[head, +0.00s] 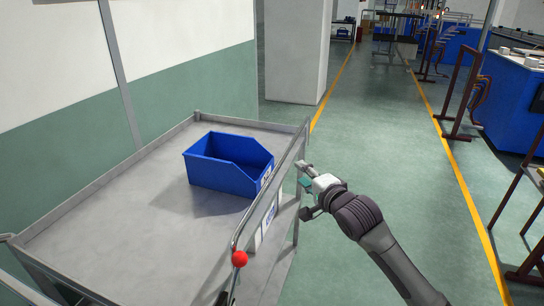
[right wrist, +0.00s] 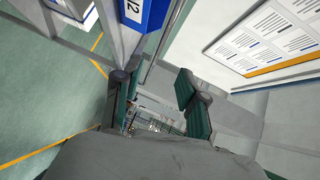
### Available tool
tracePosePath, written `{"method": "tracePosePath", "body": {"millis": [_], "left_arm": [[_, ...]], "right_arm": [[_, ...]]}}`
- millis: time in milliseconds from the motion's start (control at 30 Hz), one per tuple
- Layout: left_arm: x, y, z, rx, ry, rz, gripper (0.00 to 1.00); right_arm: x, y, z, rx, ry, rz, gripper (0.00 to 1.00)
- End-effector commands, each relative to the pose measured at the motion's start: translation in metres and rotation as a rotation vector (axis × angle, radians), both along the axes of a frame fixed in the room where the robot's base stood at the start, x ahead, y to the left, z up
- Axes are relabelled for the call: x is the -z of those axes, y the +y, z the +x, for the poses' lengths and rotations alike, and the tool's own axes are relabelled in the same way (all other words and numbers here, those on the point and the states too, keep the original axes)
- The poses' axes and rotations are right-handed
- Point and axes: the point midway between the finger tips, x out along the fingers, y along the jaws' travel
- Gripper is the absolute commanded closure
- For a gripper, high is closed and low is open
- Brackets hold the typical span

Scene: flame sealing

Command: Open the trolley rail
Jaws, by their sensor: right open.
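The grey trolley (head: 110,215) stands at left in the head view. Its trolley rail (head: 270,190), a thin metal bar, runs along the right side, with a red ball knob (head: 239,258) near its front end. My right gripper (head: 303,188) is beside the far part of that side, open. In the right wrist view its two green-padded fingers (right wrist: 157,98) are apart, with a thin metal bar (right wrist: 166,42) reaching towards the gap between them. I cannot tell whether they touch it. My left gripper is not in view.
A blue bin (head: 225,175) sits on the trolley top. A green-and-white wall (head: 180,75) stands behind at left, with a white pillar (head: 294,50) beyond.

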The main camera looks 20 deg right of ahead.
Motion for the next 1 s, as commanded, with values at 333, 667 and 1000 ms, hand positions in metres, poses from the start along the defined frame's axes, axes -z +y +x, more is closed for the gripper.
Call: {"method": "tracePosePath", "body": {"millis": [333,667,1000], "left_arm": [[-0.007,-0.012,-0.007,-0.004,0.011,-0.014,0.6],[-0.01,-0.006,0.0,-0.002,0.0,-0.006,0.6],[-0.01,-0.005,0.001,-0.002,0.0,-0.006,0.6]], "right_arm": [[0.008,0.013,0.072,0.002,-0.001,-0.003,0.59],[0.016,0.021,0.113,0.0,0.0,-0.002,0.59],[0.017,0.022,0.118,0.0,0.0,-0.002,0.59]]}}
